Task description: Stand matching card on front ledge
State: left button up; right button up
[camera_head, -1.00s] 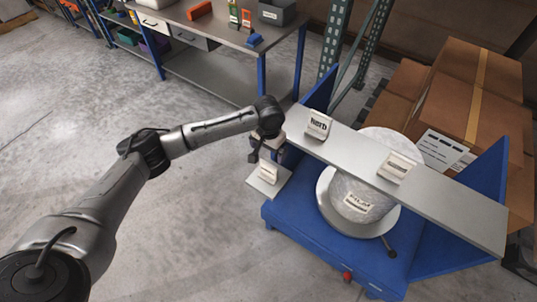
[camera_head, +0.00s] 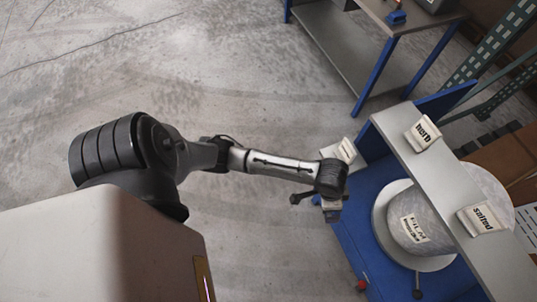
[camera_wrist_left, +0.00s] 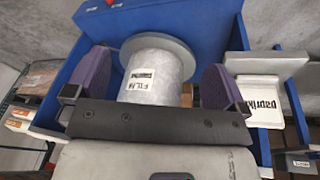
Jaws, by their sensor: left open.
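A white card reading "paprika" (camera_wrist_left: 262,100) stands at the right of the left wrist view. It seems to be the card on the small side ledge (camera_head: 345,150) in the head view. Cards reading "herb" (camera_head: 422,134) and "salted" (camera_head: 482,219) stand on the grey upper shelf (camera_head: 447,178). A pale roll (camera_head: 440,230) carries a label (camera_wrist_left: 142,78) reading "FILM" and apparently "paprika". My left gripper (camera_wrist_left: 158,85) is open and empty, its purple pads apart, with the roll beyond them. In the head view it hangs at the blue stand's near-left edge. My right gripper is out of view.
The blue stand (camera_head: 350,222) holds the roll on a round metal plate (camera_head: 381,215), under the upper shelf. A red knob (camera_head: 361,284) juts from its front. A workbench (camera_head: 385,35) stands behind. The floor at left is clear.

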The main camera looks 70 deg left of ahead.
pick_arm(q)
jog(key=s+a+t+y, duration=0.1)
jog(key=s+a, duration=0.1)
jog(key=s, duration=0.7)
jog(key=s+a+r+n+y, duration=0.1)
jog(key=s, duration=0.8)
jog(key=shift+s+a+n+t, duration=0.15)
jog(key=shift+a+n+t, duration=0.15)
jog(key=shift+a+t, duration=0.1)
jog(key=shift+r, duration=0.25)
notch_tip(320, 180, up, 34)
jog(key=p, duration=3.4)
jog(key=shift+r, duration=0.1)
